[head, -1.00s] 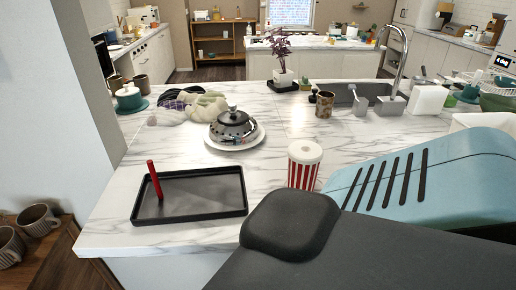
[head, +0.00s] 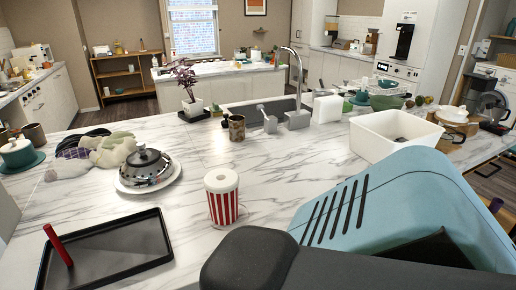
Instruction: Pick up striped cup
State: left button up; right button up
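The striped cup (head: 223,204), red and white with a pale round top, stands upright on the white marble counter (head: 270,170) in the head view. It is left of the middle of the picture. A large blue and black part of my own body fills the lower right and lies in front of the counter just right of the cup. The cup's base is visible and nothing holds it. Neither gripper's fingers show.
A black tray (head: 112,262) with a red stick (head: 58,246) is left of the cup. Behind are a plate with a lidded dish (head: 147,168) and a patterned mug (head: 236,128). A white bin (head: 392,140) and sink (head: 262,112) are farther back. Marble beyond the cup is clear.

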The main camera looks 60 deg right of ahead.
aim_at(220, 185)
jog(key=z, duration=1.5)
jog(key=i+z, duration=0.3)
jog(key=i+j, duration=0.1)
jog(key=i, duration=0.35)
